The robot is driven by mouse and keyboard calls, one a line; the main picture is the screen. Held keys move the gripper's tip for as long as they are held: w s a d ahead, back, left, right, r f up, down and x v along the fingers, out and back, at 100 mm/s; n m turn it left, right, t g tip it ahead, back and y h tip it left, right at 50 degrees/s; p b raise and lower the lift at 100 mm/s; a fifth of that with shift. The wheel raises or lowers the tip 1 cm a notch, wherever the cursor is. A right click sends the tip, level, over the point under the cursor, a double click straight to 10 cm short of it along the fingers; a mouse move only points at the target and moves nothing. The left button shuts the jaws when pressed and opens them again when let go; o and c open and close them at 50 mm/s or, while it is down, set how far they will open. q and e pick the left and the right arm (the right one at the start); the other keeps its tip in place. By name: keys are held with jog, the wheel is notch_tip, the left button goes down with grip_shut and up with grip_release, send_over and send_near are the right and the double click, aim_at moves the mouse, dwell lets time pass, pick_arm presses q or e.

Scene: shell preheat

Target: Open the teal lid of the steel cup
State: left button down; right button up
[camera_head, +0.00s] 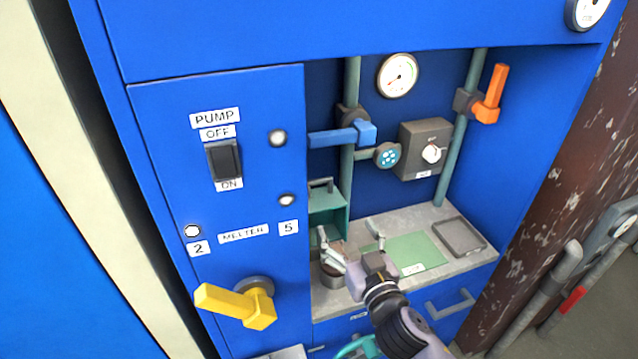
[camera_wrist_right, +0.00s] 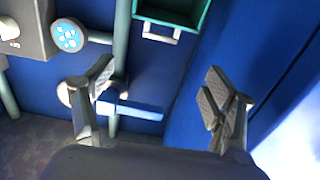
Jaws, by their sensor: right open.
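A small round grey vessel (camera_head: 331,278), which looks like the steel cup, stands on the counter at the left of the alcove. My right gripper covers much of it, and I cannot make out a teal lid on it. My right gripper (camera_head: 352,243) is open and empty, its left finger close above the vessel in the head view. In the right wrist view the gripper's fingers (camera_wrist_right: 158,85) are wide apart with nothing between them. My left gripper is in neither view.
A teal box (camera_head: 335,217) with a handle stands behind the gripper; it shows in the wrist view (camera_wrist_right: 194,14). A green mat (camera_head: 420,246) and grey tray (camera_head: 459,238) lie to the right. A blue valve handle (camera_head: 340,135) and yellow handle (camera_head: 235,305) stick out.

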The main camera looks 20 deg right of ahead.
aim_at(320, 183)
pick_arm(q)
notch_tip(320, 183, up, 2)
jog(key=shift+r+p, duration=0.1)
jog(key=shift+p, duration=0.9)
pick_arm(e)
jog(key=w, duration=1.7)
jog(key=shift+w+a, duration=0.2)
jog(key=shift+a, duration=0.2)
jog(key=shift+c, duration=0.3)
